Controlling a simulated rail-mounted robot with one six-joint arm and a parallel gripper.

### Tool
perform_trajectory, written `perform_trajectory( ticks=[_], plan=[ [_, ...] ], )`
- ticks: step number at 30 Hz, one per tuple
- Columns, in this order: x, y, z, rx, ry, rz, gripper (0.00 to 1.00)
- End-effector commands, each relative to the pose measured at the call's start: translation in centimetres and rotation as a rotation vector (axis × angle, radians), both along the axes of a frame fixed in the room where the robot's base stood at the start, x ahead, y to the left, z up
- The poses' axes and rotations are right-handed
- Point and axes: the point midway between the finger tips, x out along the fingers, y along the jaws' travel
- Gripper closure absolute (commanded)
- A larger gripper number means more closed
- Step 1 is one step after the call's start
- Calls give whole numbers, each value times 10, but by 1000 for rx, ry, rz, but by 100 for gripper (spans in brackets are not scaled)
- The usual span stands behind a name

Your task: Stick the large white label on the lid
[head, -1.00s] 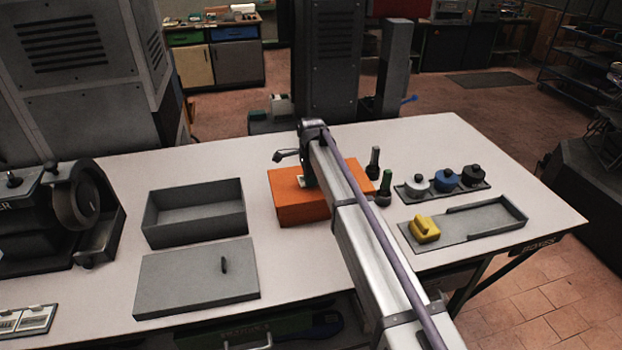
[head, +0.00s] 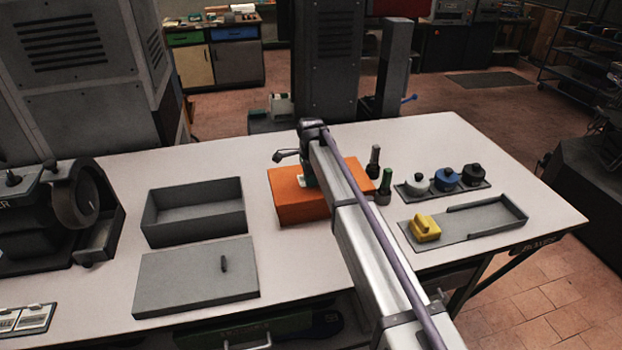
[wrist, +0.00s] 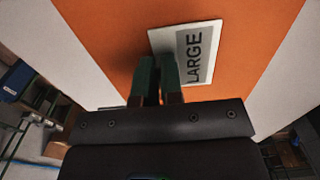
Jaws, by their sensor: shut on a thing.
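The white label (wrist: 194,52) has a grey band printed LARGE. In the wrist view it lies over the flat orange top of the orange box (head: 292,208); whether it touches that top or hovers just above, I cannot tell. My gripper (wrist: 158,62) is shut on the label at its near left edge, with the green fingers side by side. In the head view my gripper (head: 307,178) is low over the box's top, and only a small white bit of the label (head: 301,178) shows beside it.
An open grey bin (head: 195,217) and a grey panel with a small knob (head: 195,280) lie left of the box.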

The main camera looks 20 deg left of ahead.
Motion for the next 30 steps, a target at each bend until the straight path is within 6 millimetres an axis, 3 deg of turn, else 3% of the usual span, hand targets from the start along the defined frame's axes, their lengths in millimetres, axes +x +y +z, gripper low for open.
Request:
perform_trajectory(
  ticks=[2,3,12,17,25,30],
  plan=[
    [0,0,-1,-1,1,0,100],
    [0,0,-1,-1,1,0,92],
    [0,0,0,-1,1,0,63],
    [0,0,0,-1,1,0,63],
    [0,0,0,0,0,0,37],
    [0,0,0,0,0,0,37]
  ],
)
